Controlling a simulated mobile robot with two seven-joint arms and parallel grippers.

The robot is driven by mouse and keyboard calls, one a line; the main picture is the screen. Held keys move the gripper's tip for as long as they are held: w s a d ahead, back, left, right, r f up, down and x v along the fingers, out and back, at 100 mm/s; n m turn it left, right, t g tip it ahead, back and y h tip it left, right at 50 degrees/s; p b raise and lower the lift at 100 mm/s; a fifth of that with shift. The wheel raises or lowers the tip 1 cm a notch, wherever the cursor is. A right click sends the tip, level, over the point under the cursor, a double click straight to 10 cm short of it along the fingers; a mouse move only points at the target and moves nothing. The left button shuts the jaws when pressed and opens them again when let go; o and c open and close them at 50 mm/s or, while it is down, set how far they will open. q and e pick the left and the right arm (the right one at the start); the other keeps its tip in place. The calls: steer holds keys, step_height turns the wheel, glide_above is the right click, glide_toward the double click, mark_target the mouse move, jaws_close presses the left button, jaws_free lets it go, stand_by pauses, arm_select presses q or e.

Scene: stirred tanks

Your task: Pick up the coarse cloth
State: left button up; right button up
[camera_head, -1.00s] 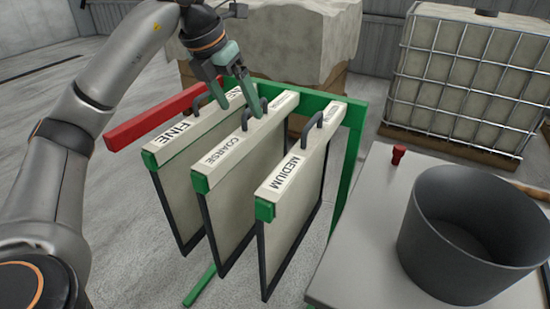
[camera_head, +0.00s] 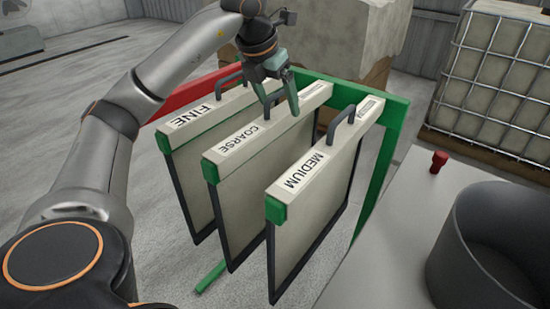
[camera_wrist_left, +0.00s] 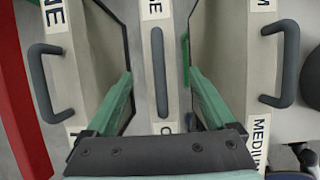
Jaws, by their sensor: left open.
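The coarse cloth (camera_head: 243,195) hangs in a frame with a pale top bar marked COARSE, between the FINE and MEDIUM frames. Its dark handle (camera_head: 277,98) stands up from the bar and is partly hidden by my fingers. My left gripper (camera_head: 281,106) is open, pointing down over this handle. In the left wrist view, the coarse handle (camera_wrist_left: 159,72) runs lengthwise between the two green fingers, with a gap on both sides. I see no grip on it. My right gripper is not in view.
The FINE frame (camera_head: 194,126) and the MEDIUM frame (camera_head: 318,165) hang close on either side, each with an upright handle. A green rack (camera_head: 388,140) with a red bar (camera_head: 180,96) carries them. A grey table (camera_head: 390,225) with a dark tub (camera_head: 490,250) stands at right.

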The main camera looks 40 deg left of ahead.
mark_target(280, 112)
arm_select(q)
steer(key=x, duration=0.4)
steer(key=shift+s+d+f+b, duration=0.1)
steer(key=shift+s+f+b, duration=0.1)
steer(key=shift+b, duration=0.1)
steer(key=shift+r, duration=0.1)
jaws_close()
stand_by(0.3)
